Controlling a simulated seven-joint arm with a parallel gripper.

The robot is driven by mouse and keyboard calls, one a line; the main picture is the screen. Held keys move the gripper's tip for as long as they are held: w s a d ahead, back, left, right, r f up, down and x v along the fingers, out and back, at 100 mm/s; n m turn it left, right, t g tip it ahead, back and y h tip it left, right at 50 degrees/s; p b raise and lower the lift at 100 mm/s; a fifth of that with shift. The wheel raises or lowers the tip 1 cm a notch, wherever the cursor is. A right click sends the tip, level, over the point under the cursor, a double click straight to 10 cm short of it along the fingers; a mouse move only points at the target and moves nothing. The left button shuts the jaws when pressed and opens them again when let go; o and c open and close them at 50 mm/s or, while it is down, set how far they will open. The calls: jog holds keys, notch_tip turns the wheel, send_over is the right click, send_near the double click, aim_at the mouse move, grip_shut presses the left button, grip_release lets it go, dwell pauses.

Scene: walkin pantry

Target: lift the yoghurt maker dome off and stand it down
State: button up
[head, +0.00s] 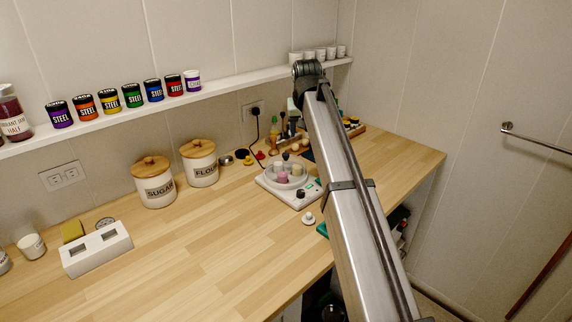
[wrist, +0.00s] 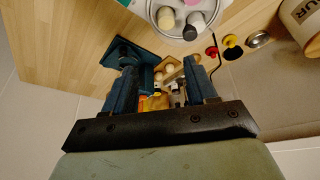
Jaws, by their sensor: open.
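The yoghurt maker (head: 266,184) is a low white appliance on the counter, with a dark knob and a green light on its front panel. Small jars with pink, white and dark tops stand in its round well. In the wrist view its round rim (wrist: 155,24) and jars show at the top edge. A clear dome seems to cover the jars, but I cannot make out its edge or handle surely. My gripper (wrist: 163,75) is open, with nothing between its blue fingers, apart from the yoghurt maker. In the head view my arm hides the gripper.
Sugar (head: 155,188) and flour (head: 201,168) canisters stand left of the yoghurt maker. A small white knobbed piece (head: 308,219) lies in front of it. A blue stand (wrist: 122,56) and wooden tray of bottles (wrist: 171,73) lie beyond my fingers.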

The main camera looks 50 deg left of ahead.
jog(key=s+a+r, duration=0.2)
jog(key=s, duration=0.1)
send_over(286, 153)
jog(key=s+d, duration=0.2)
jog(key=d, duration=0.1)
jog(key=f, duration=0.8)
jog(key=shift+w+a, duration=0.2)
jog(key=shift+a, duration=0.05)
jog(key=shift+a+x, duration=0.1)
jog(key=shift+x, duration=1.2)
jog(key=shift+a+x, duration=0.15)
jog(key=shift+x, duration=1.2)
jog(key=shift+s, duration=0.15)
jog(key=shift+c, duration=0.4)
jog(key=shift+r, duration=0.1)
grip_shut()
